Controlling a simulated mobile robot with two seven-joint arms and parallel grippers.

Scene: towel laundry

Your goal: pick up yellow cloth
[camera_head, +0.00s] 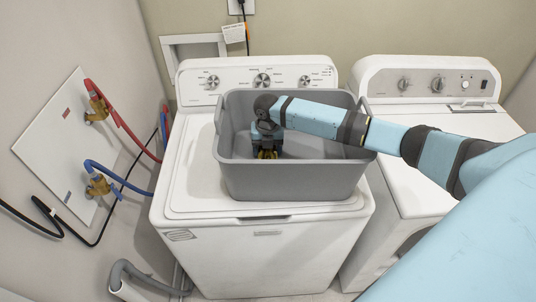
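My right gripper (267,152) points down inside the grey tub (290,183), with the arm coming in from the right over its rim. A small dark and yellow patch shows at the gripper's lower end. I cannot tell whether the yellow is cloth or part of the gripper. The fingertips are too small and hidden to show whether they are open or shut. No other yellow cloth shows, and the near wall hides part of the tub's floor. My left gripper is not in view.
The tub stands on the white washer (190,180). A white dryer (425,120) stands to the right, partly behind my arm. Red (125,130) and blue (120,180) hoses run from the left wall. The washer's left side top is clear.

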